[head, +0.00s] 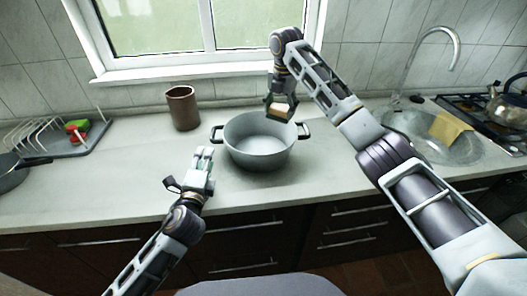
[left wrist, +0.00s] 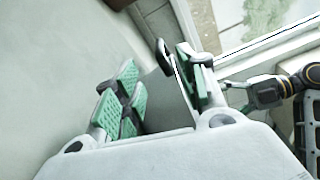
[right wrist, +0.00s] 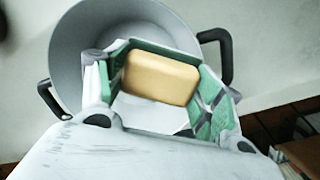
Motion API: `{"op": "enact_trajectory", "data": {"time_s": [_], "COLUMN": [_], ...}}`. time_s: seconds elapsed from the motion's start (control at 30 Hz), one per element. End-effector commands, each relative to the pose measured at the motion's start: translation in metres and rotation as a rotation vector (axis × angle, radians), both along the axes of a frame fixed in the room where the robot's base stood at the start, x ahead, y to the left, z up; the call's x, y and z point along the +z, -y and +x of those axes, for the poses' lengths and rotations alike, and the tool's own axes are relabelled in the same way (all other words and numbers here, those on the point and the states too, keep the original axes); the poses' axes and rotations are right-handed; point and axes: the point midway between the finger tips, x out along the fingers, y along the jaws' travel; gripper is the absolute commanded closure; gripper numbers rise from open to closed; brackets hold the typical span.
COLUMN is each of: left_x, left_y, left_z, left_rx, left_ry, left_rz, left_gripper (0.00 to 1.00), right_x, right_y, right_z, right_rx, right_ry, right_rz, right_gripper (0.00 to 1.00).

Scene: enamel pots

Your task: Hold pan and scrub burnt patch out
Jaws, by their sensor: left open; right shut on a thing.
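The grey two-handled pan (head: 259,150) stands on the counter in the middle of the head view. Its inside also shows in the right wrist view (right wrist: 80,50); I see no clear burnt patch. My right gripper (head: 281,108) is shut on a yellowish sponge (right wrist: 161,77) and holds it above the pan's far right rim. My left gripper (head: 204,160) is open and empty, left of the pan and apart from it. Its green-padded fingers (left wrist: 155,85) show in the left wrist view, with a dark pan handle (left wrist: 164,50) near the fingertips.
A brown cup (head: 182,108) stands behind and left of the pan. A dish rack (head: 60,138) is at the far left. At right are a sink (head: 425,150) with a yellow cloth (head: 451,128) and a stove with a kettle (head: 508,106).

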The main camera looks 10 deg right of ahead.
Motion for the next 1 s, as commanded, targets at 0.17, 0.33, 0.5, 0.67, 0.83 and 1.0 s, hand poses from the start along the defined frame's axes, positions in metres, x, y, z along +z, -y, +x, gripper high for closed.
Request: {"op": "enact_trajectory", "data": {"time_s": [0.17, 0.33, 0.5, 0.67, 0.83, 1.0], "left_x": [0.015, 0.025, 0.035, 0.044, 0.053, 0.055], "left_y": [0.000, 0.000, 0.000, 0.000, 0.000, 0.000], "left_z": [0.000, 0.000, 0.000, 0.000, 0.000, 0.000], "left_rx": [0.000, 0.000, 0.000, 0.000, 0.000, 0.000], "left_ry": [0.001, 0.000, 0.000, 0.000, 0.000, 0.000], "left_rz": [0.000, 0.000, 0.000, 0.000, 0.000, 0.000], "left_gripper": [0.59, 0.59, 0.59, 0.59, 0.59, 0.59], "right_x": [0.014, 0.024, 0.034, 0.043, 0.052, 0.053], "right_y": [0.000, 0.000, 0.000, 0.000, 0.000, 0.000], "right_z": [0.000, 0.000, 0.000, 0.000, 0.000, 0.000], "right_rx": [0.000, 0.000, 0.000, 0.000, 0.000, 0.000], "right_ry": [0.001, 0.000, 0.000, 0.000, 0.000, 0.000], "right_rz": [0.001, 0.000, 0.000, 0.000, 0.000, 0.000], "right_gripper": [0.52, 0.52, 0.52, 0.52, 0.52, 0.52]}}
